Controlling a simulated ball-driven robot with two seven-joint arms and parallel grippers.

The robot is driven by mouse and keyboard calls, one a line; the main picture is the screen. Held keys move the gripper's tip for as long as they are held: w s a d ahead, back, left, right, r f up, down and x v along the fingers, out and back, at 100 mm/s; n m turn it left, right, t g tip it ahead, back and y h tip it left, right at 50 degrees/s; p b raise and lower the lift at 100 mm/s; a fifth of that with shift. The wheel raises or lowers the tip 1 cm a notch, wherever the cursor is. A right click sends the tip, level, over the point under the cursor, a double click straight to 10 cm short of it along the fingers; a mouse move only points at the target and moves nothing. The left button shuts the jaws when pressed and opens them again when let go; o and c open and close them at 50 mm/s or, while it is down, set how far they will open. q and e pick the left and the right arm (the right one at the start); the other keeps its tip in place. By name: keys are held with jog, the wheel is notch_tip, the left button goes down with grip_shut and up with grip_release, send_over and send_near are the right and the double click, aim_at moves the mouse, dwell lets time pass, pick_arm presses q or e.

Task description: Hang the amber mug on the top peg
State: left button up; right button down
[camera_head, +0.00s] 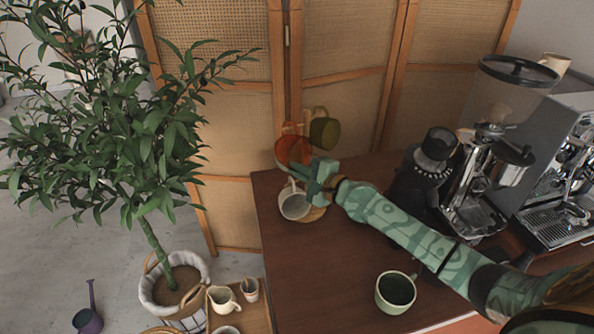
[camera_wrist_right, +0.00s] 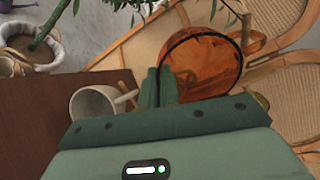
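The amber mug (camera_head: 293,150) is orange and see-through. It is at the wooden mug stand, high above the table's far left corner. My right gripper (camera_head: 312,178) reaches it from the right. In the right wrist view the mug's round opening (camera_wrist_right: 205,68) faces the camera, and my right fingers (camera_wrist_right: 160,86) are close together on its wall, one inside the rim and one outside. The stand's base (camera_head: 316,214) shows low down. A wooden peg end (camera_wrist_right: 246,30) is beside the mug. Whether the handle is around a peg is hidden. My left gripper is out of view.
An olive mug (camera_head: 324,131) is at the stand, right of the amber one. A white mug (camera_head: 294,204) is lower; it also shows in the wrist view (camera_wrist_right: 92,103). A green cup (camera_head: 396,292) stands near the front. The grinder (camera_head: 480,175) is to the right.

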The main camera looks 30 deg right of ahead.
dwell(0.3)
jog(key=c, duration=1.6)
grip_release()
jog(key=shift+o, duration=0.2)
jog(key=v, duration=1.6)
jog(key=shift+s+p, duration=0.2)
jog(key=shift+p, duration=0.25)
